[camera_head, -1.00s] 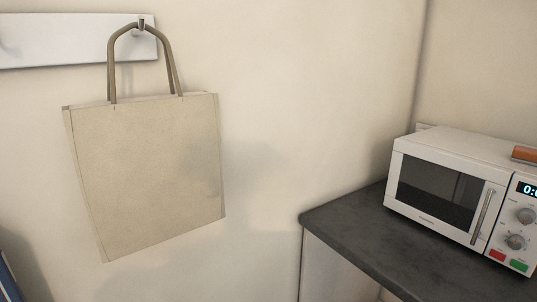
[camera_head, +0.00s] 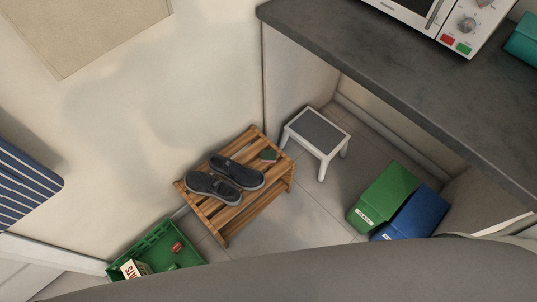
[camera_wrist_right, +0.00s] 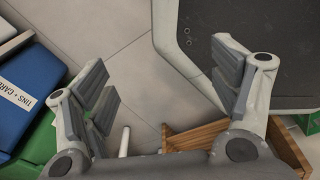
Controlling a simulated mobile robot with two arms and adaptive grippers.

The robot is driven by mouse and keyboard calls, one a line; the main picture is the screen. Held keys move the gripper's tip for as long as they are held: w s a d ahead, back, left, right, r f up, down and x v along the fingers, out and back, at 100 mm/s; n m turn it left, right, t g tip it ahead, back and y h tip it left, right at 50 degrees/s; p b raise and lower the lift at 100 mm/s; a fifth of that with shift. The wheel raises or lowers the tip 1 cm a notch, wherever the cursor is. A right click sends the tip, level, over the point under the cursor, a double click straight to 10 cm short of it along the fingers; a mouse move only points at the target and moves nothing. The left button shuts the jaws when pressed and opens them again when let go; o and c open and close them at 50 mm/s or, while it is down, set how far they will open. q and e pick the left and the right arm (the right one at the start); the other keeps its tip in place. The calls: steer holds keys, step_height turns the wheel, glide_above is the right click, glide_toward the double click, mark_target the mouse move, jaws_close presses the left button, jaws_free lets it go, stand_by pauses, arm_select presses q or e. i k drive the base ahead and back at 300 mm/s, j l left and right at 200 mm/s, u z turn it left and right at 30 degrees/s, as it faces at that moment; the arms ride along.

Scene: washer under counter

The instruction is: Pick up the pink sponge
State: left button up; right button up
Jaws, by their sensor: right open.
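I cannot make out a pink sponge for certain. My right gripper (camera_wrist_right: 160,62) is open and empty in the right wrist view, above the floor, with part of the wooden rack (camera_wrist_right: 195,137) at the bottom. My left gripper is not in view.
A grey-topped step stool (camera_head: 318,132) stands right of the rack under the dark counter (camera_head: 400,70). A green bin (camera_head: 384,196) and a blue bin (camera_head: 416,214) stand farther right. A microwave (camera_head: 440,18) is on the counter. Tiled floor (camera_head: 305,225) is clear between rack and bins.

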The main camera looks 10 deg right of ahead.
mark_target(266, 156)
steer(key=u, duration=0.35)
steer(key=l+u, duration=0.25)
steer(key=u, duration=0.15)
steer(key=l+u, duration=0.25)
steer(key=u, duration=0.15)
steer(key=k+l+u, duration=0.1)
steer(key=l+u, duration=0.15)
steer(key=u, duration=0.15)
steer(key=k+l, duration=0.1)
steer(key=l, duration=0.2)
steer(key=k+l, duration=0.1)
steer(key=l, duration=0.2)
